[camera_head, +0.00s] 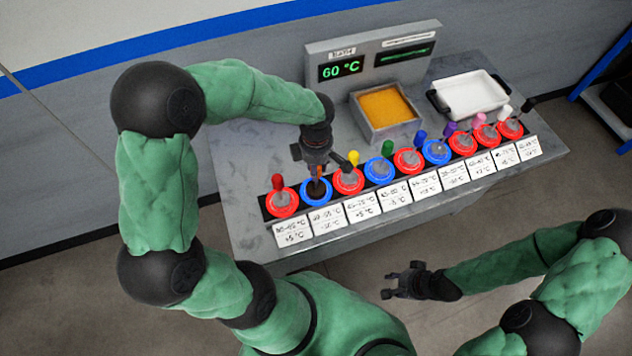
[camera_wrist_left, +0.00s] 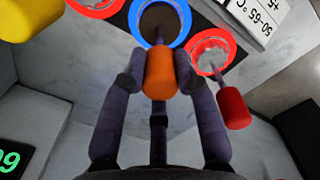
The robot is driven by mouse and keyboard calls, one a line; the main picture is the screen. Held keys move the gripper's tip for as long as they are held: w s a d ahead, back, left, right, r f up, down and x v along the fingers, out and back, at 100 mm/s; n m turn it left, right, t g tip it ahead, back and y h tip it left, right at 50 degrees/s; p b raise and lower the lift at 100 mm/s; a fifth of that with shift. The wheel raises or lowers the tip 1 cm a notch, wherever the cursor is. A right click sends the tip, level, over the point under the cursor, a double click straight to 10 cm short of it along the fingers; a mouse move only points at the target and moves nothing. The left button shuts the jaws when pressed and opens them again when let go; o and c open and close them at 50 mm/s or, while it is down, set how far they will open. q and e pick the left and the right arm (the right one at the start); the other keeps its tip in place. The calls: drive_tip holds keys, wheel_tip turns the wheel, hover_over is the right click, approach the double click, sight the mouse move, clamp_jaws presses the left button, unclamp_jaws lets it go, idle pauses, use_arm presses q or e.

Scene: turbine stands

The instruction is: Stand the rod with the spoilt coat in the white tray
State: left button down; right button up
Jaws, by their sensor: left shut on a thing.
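My left gripper (camera_head: 318,172) is shut on the orange handle (camera_wrist_left: 160,76) of a rod at the second stand from the left, a blue-ringed cup (camera_head: 317,190). That cup's inside looks dark, while the neighbouring cups look grey; whether the rod's lower end is still in it I cannot tell. The rod's coat is hidden. The white tray (camera_head: 492,109) stands at the back right and looks empty. My right gripper (camera_head: 388,281) is open and empty, in front of the bench and apart from it.
A row of red- and blue-ringed cups holds rods with coloured handles, including red (camera_head: 277,181), yellow (camera_head: 353,158) and green (camera_head: 387,148). White labels (camera_head: 360,208) line the front. An orange-filled box (camera_head: 385,108) stands behind, below a display (camera_head: 341,68) reading 60 °C.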

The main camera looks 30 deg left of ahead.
use_arm(q)
drive_tip(key=shift+r+p, duration=0.3)
drive_tip(key=shift+r, duration=0.4)
drive_tip(key=shift+r+p, duration=0.45)
drive_tip(key=shift+r, duration=0.35)
